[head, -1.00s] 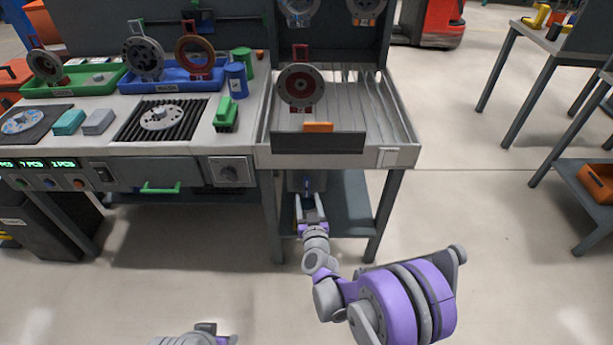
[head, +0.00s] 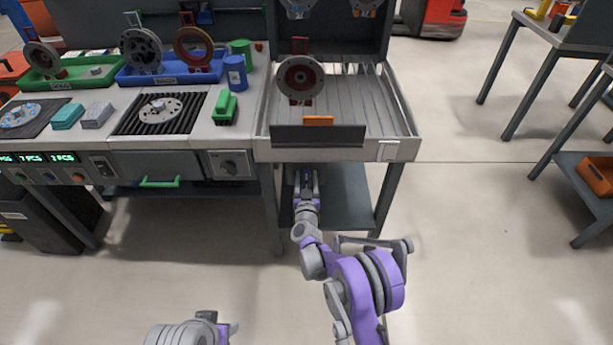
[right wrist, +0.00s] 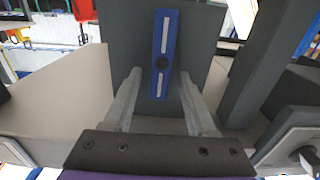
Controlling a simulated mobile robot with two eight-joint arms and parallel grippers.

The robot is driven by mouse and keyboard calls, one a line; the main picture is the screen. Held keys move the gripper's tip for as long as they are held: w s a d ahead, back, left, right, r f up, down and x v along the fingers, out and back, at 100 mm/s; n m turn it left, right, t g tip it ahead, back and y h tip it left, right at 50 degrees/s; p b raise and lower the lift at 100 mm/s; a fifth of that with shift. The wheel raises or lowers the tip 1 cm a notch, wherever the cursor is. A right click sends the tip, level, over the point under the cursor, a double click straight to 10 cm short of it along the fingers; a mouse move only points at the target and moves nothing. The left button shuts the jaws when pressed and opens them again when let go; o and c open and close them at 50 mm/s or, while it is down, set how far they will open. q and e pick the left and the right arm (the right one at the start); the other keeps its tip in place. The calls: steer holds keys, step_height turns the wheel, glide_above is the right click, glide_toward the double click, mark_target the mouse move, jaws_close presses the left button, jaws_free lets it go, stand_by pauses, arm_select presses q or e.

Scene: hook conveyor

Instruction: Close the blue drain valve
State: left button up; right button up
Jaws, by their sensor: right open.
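The blue valve handle (right wrist: 165,36) is a flat bar with two pale slots and a dark round hub. In the right wrist view it stands nearly upright, tilted slightly, in front of a dark grey plate (right wrist: 200,45). My right gripper (right wrist: 160,78) is open, with one finger on each side of the handle's lower half. I cannot tell whether the fingers touch it. In the head view my right gripper (head: 306,178) reaches under the front of the slatted tray, where the arm mostly hides the valve. My left gripper is not in view; only part of my left arm shows at the bottom.
The slatted metal tray (head: 405,125) overhangs the reach. Table legs (head: 388,195) stand on both sides, with a dark lower shelf (head: 350,190) between them. A workbench (head: 190,145) with trays and parts is at left.

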steer(key=shift+w, duration=0.6)
jaws_close()
